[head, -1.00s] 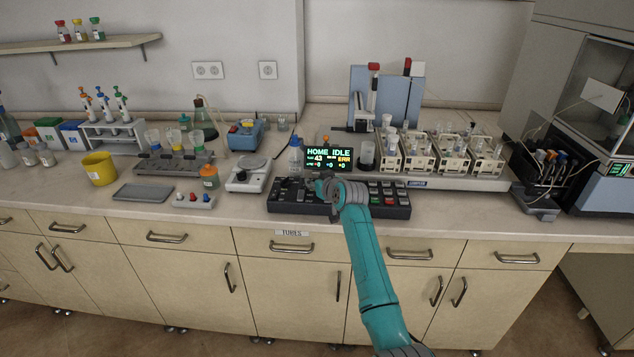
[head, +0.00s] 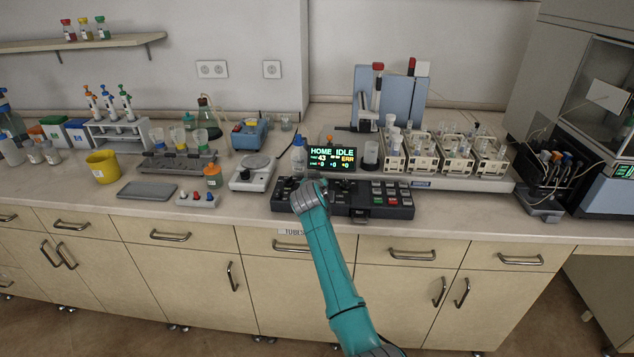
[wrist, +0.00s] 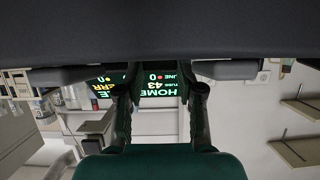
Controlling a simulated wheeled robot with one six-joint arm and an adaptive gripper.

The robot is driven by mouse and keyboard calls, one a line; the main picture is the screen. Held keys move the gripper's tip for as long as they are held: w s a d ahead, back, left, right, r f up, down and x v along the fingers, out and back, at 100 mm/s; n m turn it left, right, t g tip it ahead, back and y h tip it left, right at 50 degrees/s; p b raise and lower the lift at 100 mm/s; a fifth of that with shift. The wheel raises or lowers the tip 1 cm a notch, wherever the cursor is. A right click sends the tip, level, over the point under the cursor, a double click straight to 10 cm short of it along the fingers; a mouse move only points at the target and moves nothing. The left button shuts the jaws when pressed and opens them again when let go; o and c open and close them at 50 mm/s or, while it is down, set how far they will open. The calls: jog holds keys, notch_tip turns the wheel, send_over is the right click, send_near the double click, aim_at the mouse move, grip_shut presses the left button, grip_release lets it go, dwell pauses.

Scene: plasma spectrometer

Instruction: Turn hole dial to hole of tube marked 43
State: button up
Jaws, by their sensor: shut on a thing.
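The black control panel (head: 385,212) lies along the bench front, with dark knobs on its left half and keys on its right. My gripper (head: 304,186) is low over the panel's left half, shut on what seems to be a dial there; the gripper hides that dial and its mark. In the wrist view my two fingers (wrist: 158,90) reach to the dark panel (wrist: 160,30), and the held part is hidden. The display (head: 331,158) behind the panel reads HOME IDLE, 43 and ERR. Racks of tubes (head: 425,158) stand behind to the right; their marks are too small to read.
A white scale (head: 252,176) stands left of the panel, with a small box of coloured knobs (head: 198,199) further left. A bottle with a blue cap (head: 298,157) stands close behind my gripper. The bench front edge is clear.

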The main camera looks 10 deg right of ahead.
dwell(0.4)
jog(key=o, duration=1.1)
jog(key=shift+o, duration=0.2)
jog(key=shift+s, duration=0.1)
jog(key=v, duration=1.2)
jog(key=shift+a, duration=0.1)
